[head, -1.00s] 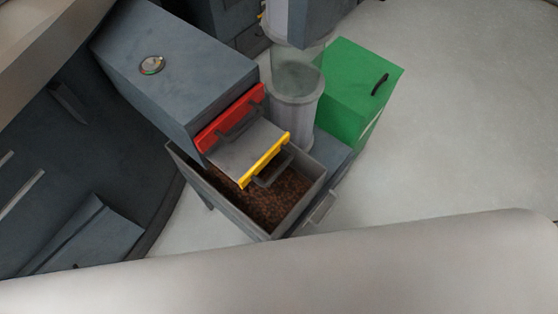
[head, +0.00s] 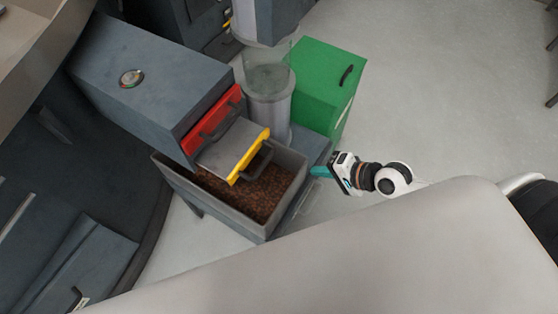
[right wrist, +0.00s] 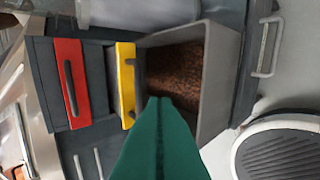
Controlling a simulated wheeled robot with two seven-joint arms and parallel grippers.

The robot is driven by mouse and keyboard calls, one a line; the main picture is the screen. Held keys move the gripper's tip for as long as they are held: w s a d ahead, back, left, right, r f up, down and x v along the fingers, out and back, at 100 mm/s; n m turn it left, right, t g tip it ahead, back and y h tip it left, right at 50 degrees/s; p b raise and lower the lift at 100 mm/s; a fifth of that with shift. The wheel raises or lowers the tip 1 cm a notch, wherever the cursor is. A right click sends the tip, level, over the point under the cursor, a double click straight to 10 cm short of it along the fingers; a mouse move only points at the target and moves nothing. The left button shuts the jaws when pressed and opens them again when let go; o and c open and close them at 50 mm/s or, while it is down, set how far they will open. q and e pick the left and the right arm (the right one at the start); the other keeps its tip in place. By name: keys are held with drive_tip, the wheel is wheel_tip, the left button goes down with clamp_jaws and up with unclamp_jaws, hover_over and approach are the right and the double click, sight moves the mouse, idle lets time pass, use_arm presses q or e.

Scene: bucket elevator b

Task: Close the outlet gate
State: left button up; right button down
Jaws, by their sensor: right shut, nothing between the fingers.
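The outlet gate is a grey slide with a yellow front (head: 250,156) and a dark handle (head: 258,162). It sticks out from below a red panel (head: 212,121) on a grey housing, over an open bin (head: 228,216) of brown granules. In the right wrist view the yellow front (right wrist: 125,84) stands apart from the red panel (right wrist: 73,84). My left gripper is not in view.
A green box (head: 318,88) with a black handle stands behind the bin. A clear cylinder (head: 268,82) stands beside the gate. Pale floor (head: 440,110) is open to the right. My large pale body part covers the bottom of the head view.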

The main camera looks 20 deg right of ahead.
sight(248, 144)
drive_tip(key=x, duration=1)
drive_tip(key=shift+d+r, duration=0.1)
drive_tip(key=shift+w+a+r+p, duration=0.15)
drive_tip(key=shift+w+a, duration=0.45)
drive_tip(key=shift+w, duration=0.2)
drive_tip(key=shift+w+a+r+p, duration=0.15)
drive_tip(key=shift+w+a+r, duration=0.05)
drive_tip(key=shift+w+a, duration=0.5)
drive_tip(key=shift+w+d, duration=0.1)
drive_tip(key=w+a, duration=0.4)
drive_tip(key=w, duration=0.1)
drive_tip(key=w+a+p, duration=0.1)
drive_tip(key=w+a, duration=0.1)
drive_tip(key=w, duration=0.1)
drive_tip(key=shift+a, duration=0.2)
drive_tip(key=shift+r, duration=0.1)
